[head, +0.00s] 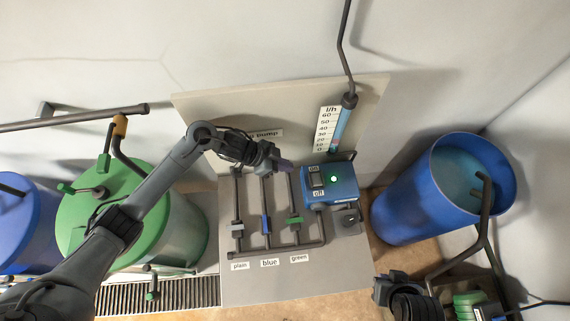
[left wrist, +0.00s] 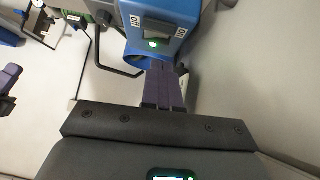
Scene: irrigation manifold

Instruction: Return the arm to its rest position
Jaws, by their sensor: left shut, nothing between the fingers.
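My left arm reaches in from the lower left in the head view. My left gripper (head: 285,165) is beside the upper left of the blue pump box (head: 343,185), over the panel. In the left wrist view its purple fingers (left wrist: 163,86) are together, with nothing between them. The pump box (left wrist: 165,14) lies just beyond the fingertips there; I cannot tell whether they touch it. Its green lamp is lit. A dark part at the lower right of the head view looks like my right arm; its fingers cannot be made out.
Three valves labelled plain (head: 238,230), blue (head: 266,224) and green (head: 294,220) sit on the grey panel (head: 265,285). A flow tube (head: 343,122) stands above the pump. A green tank (head: 140,225) is under my left arm. A blue barrel (head: 400,208) stands right.

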